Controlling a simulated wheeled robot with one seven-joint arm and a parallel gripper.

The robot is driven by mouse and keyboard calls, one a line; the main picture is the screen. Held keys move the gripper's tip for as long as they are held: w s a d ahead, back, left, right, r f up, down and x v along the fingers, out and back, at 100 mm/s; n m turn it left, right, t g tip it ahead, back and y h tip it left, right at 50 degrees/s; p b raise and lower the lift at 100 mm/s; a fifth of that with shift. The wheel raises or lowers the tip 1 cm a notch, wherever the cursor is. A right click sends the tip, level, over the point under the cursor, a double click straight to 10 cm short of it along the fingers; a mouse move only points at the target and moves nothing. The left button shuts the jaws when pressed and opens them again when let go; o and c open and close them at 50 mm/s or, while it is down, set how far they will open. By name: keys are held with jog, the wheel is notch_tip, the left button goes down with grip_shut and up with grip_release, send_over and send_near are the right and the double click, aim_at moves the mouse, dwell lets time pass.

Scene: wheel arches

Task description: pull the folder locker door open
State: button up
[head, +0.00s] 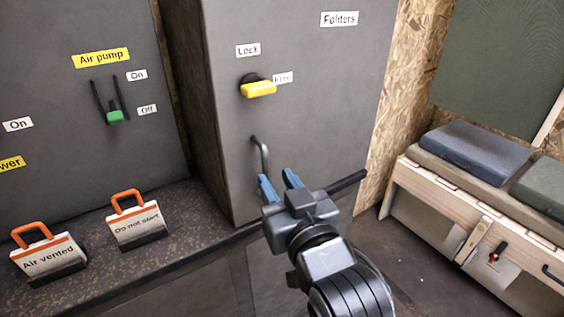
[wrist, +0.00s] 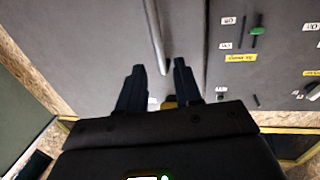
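The grey folder locker door (head: 320,120) looks shut and bears a "Folders" label. Its bar handle (head: 261,155) is below the yellow latch (head: 258,88). The latch's yellow grip lies roughly level, beside the "Free" label and below "Lock". My gripper (head: 278,180) is open, with its two blue-grey fingers just below and right of the handle. In the wrist view the handle (wrist: 154,35) runs down toward the space between my open fingers (wrist: 157,66); I cannot tell whether they touch it. The latch (wrist: 170,103) is mostly hidden behind my gripper there.
A panel with a green air pump switch (head: 115,117) stands at left. Two orange-handled tags, "Do not start" (head: 138,228) and "Air vented" (head: 48,262), stand on the ledge below. A wooden bench (head: 470,205) with cushions is at right. Some floor between locker and bench is clear.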

aim_at(266, 165)
jog(key=x, duration=0.7)
jog(key=shift+s, duration=0.1)
grip_shut()
dwell(0.4)
